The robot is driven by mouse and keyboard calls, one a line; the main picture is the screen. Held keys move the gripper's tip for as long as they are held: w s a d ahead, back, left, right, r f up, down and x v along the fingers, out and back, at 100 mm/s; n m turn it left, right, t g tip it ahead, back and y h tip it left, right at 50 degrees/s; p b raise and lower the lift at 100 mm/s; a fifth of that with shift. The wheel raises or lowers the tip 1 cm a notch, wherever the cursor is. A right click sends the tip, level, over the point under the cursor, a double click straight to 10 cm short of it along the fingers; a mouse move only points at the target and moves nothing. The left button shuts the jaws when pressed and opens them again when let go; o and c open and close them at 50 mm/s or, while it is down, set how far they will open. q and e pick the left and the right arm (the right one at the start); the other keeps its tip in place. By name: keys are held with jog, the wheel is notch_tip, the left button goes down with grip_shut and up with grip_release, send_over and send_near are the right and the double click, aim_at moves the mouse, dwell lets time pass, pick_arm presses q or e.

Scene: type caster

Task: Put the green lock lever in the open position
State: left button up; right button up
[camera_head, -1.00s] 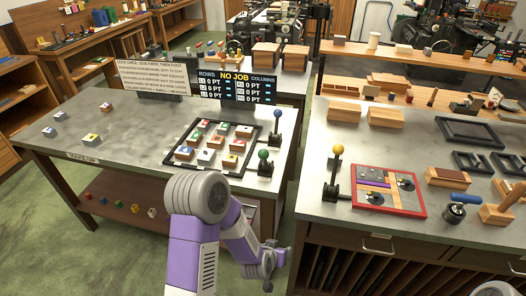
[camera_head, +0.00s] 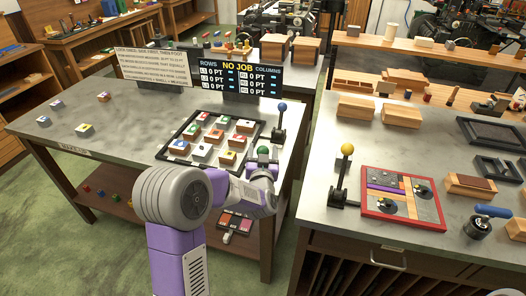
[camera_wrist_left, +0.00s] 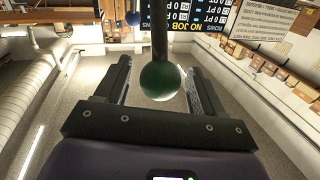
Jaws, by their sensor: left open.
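The green lock lever has a green ball knob (camera_head: 263,150) and stands at the right edge of the left table, beside the black frame of type blocks. My left gripper (camera_head: 262,160) is at the knob, and its wrist hides the lever's base in the head view. In the left wrist view the green ball (camera_wrist_left: 160,80) on its dark rod lies between the two fingers of my left gripper (camera_wrist_left: 158,85). The fingers are open, with a gap on both sides of the ball. My right gripper is not in view.
A blue-knobbed lever (camera_head: 282,106) stands just behind the green one. A yellow-knobbed lever (camera_head: 347,149) stands on the right table by a red-framed tray (camera_head: 402,226). The black frame (camera_head: 178,135) holds several blocks. A scoreboard (camera_head: 237,78) reads NO JOB.

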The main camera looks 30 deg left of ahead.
pick_arm(q)
jog(key=shift+w+a, duration=0.15)
jog(key=shift+w, duration=0.1)
grip_shut()
dwell(0.3)
